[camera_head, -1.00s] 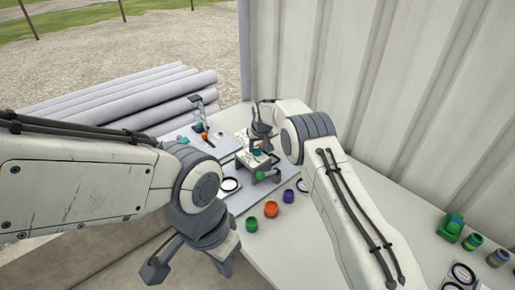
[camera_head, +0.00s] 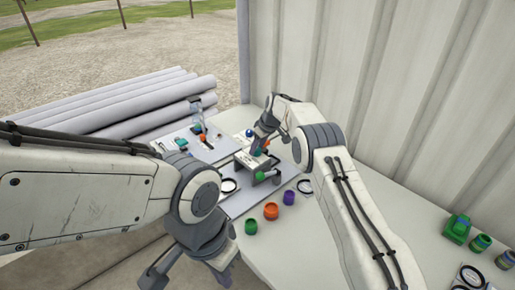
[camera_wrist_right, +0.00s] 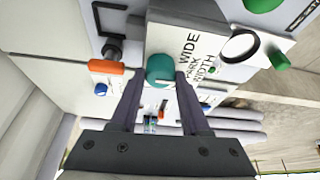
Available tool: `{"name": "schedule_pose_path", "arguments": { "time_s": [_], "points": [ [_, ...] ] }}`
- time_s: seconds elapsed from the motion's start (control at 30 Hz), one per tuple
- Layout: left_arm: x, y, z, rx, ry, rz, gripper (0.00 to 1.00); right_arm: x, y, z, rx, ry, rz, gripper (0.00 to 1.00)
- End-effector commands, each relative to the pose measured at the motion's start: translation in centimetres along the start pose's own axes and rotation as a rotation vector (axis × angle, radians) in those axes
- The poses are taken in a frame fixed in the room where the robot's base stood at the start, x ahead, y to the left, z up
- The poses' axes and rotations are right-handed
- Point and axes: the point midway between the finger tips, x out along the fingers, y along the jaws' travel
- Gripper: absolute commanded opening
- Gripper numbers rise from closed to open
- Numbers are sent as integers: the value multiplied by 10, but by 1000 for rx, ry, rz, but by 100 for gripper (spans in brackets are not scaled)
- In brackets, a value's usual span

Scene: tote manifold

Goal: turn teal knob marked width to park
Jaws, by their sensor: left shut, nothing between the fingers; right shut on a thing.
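The teal knob (camera_wrist_right: 159,70) sits on a white panel (camera_wrist_right: 192,22) with the words WIDE, PARK and WIDTH printed beside it. My right gripper (camera_wrist_right: 158,80) is shut on this knob, with one finger at each side. A small white mark shows on the knob's near side; which word it points to I cannot tell. In the head view my right gripper (camera_head: 260,147) reaches down onto the box on the bench and hides most of the knob. My left gripper (camera_head: 188,277) is shut and empty, low in the picture, away from the panel.
An orange handle (camera_wrist_right: 106,67) and a blue ball (camera_wrist_right: 101,89) are close to the knob. Green (camera_head: 251,226), orange (camera_head: 271,211) and purple (camera_head: 289,198) jars stand on the bench in front. A corrugated wall rises behind my right arm.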

Motion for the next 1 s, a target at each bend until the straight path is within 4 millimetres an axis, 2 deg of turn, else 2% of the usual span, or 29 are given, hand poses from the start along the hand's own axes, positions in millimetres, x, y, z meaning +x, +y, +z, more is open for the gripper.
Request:
{"name": "schedule_pose_path", "arguments": {
  "time_s": [0.37,0.4,0.47,0.5,0.83,1.0],
  "points": [
    [0,0,0,0,0,0,0,-1,2,0,-6,-1,0,0],
    [0,0,0,0,0,0,0,-1,2,0,-5,-1,0,50],
    [0,0,0,0,0,0,0,-1,1,0,-5,0,0,73],
    [0,0,0,0,0,0,0,-1,1,0,-5,0,0,76],
    [1,0,0,0,0,0,0,-2,0,0,-6,0,-1,76],
    [7,0,0,0,0,0,0,-20,1,-1,-5,2,1,76]
  ]
}}
